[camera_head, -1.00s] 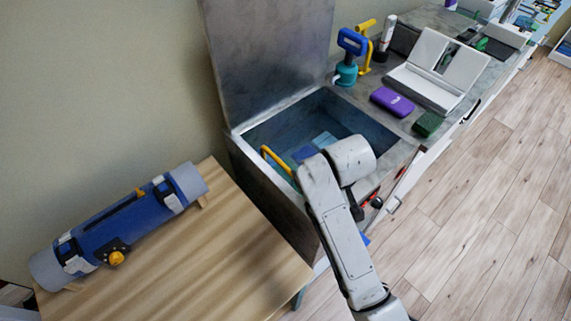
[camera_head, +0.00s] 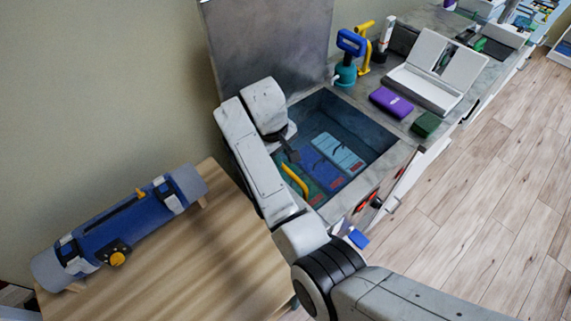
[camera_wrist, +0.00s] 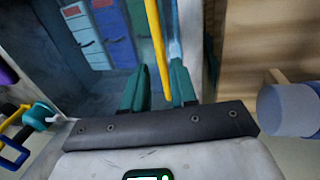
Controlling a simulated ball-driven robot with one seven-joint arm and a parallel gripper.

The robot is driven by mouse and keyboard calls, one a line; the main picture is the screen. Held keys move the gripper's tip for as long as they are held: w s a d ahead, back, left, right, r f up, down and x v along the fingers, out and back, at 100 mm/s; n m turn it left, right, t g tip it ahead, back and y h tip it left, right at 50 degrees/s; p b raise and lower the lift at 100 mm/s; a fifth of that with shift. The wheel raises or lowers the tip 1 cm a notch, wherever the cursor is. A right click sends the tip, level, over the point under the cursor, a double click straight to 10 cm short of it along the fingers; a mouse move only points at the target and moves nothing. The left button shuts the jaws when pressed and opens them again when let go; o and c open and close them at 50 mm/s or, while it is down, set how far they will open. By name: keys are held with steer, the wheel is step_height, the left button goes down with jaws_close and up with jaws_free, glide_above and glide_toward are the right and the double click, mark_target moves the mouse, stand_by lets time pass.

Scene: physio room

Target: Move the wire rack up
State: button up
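A yellow bar, which looks like the handle of the wire rack (camera_head: 295,180), stands in the open metal tank (camera_head: 380,142). I cannot make out the rest of the rack's wires. Flat packs in green, blue (camera_head: 322,168) and light blue (camera_head: 338,151) lie in the tank. My gripper (camera_head: 290,153) is over the tank's left part, near the yellow bar. In the wrist view, the teal fingers of my gripper (camera_wrist: 159,75) are apart, and the yellow bar (camera_wrist: 157,40) shows between them with gaps on both sides. I cannot tell its exact depth between them.
The tank's raised lid (camera_head: 270,45) stands behind. A wooden table (camera_head: 190,265) with a blue and grey roll (camera_head: 125,222) is at the left. A purple case (camera_head: 391,102), a green block (camera_head: 425,124) and a white folding stand (camera_head: 435,72) are on the counter at right. Floor is clear at right.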

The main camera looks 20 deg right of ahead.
steer(key=f, duration=0.3)
steer(key=d+f, duration=0.1)
steer(key=f, duration=0.2)
steer(key=shift+w+d+f, duration=0.15)
steer(key=shift+w+f, duration=0.05)
steer(key=shift+f, duration=0.05)
steer(key=shift+c, duration=0.2)
jaws_close()
